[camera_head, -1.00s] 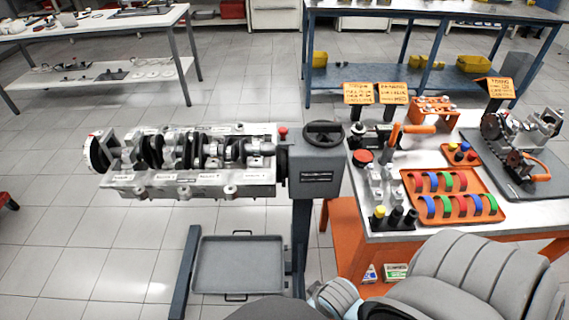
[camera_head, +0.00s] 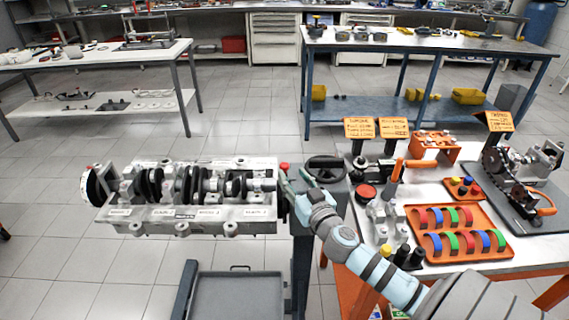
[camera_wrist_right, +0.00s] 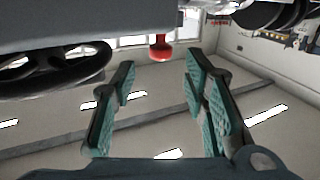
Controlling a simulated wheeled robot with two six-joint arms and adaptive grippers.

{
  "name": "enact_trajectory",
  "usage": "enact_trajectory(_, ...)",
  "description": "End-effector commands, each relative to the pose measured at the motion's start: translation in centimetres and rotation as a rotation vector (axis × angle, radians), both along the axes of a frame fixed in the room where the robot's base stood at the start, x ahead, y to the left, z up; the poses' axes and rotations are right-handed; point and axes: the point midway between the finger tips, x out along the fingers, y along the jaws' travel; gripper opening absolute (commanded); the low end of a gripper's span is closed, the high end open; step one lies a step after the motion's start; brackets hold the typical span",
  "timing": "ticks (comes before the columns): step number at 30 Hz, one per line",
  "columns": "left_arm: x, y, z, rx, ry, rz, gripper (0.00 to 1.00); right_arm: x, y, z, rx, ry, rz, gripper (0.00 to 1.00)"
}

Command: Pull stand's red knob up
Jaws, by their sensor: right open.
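The stand's red knob (camera_head: 284,167) sits on top of the stand's head, between the engine block (camera_head: 190,205) and the black handwheel (camera_head: 326,169). It also shows in the right wrist view (camera_wrist_right: 160,46), just beyond the fingertips and between their lines. My right gripper (camera_head: 286,187) is at the stand head, close to the knob in the head view. In the right wrist view its two green-padded fingers (camera_wrist_right: 160,82) are apart with nothing between them. The grey stand head is partly hidden by my right arm. My left gripper is not in view.
The handwheel (camera_wrist_right: 50,68) is close to the left finger in the wrist view. The orange-edged bench (camera_head: 480,263) on the right holds an orange tray (camera_head: 490,246) with coloured half rings. A grey drip tray (camera_head: 240,290) lies low under the block.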

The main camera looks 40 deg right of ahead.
Motion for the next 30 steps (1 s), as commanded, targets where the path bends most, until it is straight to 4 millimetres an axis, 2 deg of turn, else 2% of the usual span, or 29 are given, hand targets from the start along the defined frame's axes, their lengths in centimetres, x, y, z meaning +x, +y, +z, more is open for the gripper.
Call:
enact_trajectory(3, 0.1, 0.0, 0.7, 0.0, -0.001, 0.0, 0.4, 2.6, -0.7, 0.3, 0.004, -0.001, -0.003, 0.41)
enact_trajectory(9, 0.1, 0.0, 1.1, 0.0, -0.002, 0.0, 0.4, 5.6, -1.5, 0.1, 0.001, 0.001, -0.001, 0.41)
enact_trajectory(13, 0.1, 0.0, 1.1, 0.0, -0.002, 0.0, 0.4, 6.4, -1.6, 0.1, 0.002, 0.0, 0.001, 0.41)
enact_trajectory(20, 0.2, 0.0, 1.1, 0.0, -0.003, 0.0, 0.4, 6.5, -1.6, 0.0, 0.002, 0.0, 0.001, 0.41)
enact_trajectory(23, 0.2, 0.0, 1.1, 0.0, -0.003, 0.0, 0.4, 6.5, -1.6, 0.0, 0.002, 0.0, 0.001, 0.28)
enact_trajectory(28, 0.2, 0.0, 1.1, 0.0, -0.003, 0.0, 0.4, 6.5, -1.6, 0.0, 0.001, 0.001, 0.0, 0.01)
enact_trajectory(30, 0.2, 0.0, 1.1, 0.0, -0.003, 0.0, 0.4, 6.5, -1.6, 0.0, 0.001, 0.001, 0.0, 0.0)
